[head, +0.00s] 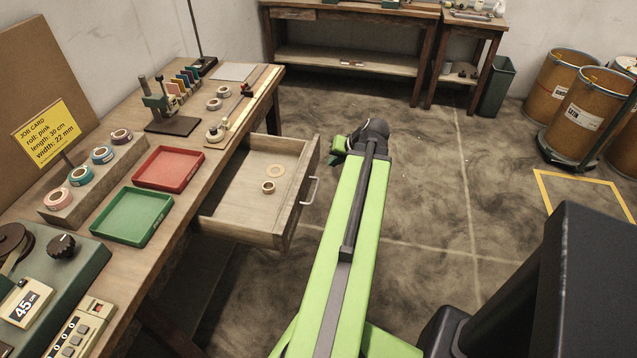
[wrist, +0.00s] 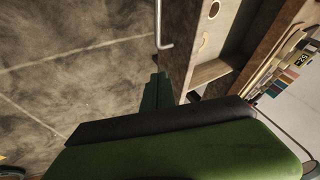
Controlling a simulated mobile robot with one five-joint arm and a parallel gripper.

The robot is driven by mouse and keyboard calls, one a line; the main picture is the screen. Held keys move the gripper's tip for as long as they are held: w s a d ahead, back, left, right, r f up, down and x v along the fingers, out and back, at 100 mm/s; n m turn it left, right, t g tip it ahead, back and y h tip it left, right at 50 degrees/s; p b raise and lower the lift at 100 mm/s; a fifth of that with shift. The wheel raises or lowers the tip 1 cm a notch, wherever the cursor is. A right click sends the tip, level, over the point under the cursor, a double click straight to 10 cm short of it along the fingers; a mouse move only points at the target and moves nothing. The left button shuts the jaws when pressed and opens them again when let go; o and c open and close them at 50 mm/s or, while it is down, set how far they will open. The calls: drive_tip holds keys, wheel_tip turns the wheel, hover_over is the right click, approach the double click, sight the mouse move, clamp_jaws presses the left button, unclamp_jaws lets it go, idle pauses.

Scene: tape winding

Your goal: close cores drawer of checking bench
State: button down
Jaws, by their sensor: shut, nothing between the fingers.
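The drawer (head: 235,205) of the wooden bench (head: 105,275) is pulled well out. Its front panel (head: 300,195) carries a metal bar handle (head: 310,190). Two ring-shaped cores lie inside, a flat pale one (head: 275,171) and a smaller one (head: 268,187). My gripper (head: 338,146) is outside the drawer, near the far end of its front. In the wrist view my gripper (wrist: 156,88) is shut and empty, beside the drawer front, with the handle (wrist: 163,30) above it in the picture. Whether the fingers touch the front I cannot tell.
On the bench stand a red tray (head: 169,168), a green tray (head: 131,216), tape rolls and a job card (head: 47,133). The floor (head: 425,185) right of the drawer is clear. A far table (head: 350,60), a bin (head: 497,87) and drums (head: 590,105) stand behind.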

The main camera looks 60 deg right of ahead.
drive_tip(key=w+b+x, duration=0.1)
drive_tip(key=b+x, duration=0.7)
drive_tip(key=x, duration=0.3)
drive_tip(key=shift+d+r+m, duration=0.25)
drive_tip(key=shift+r+m, duration=0.05)
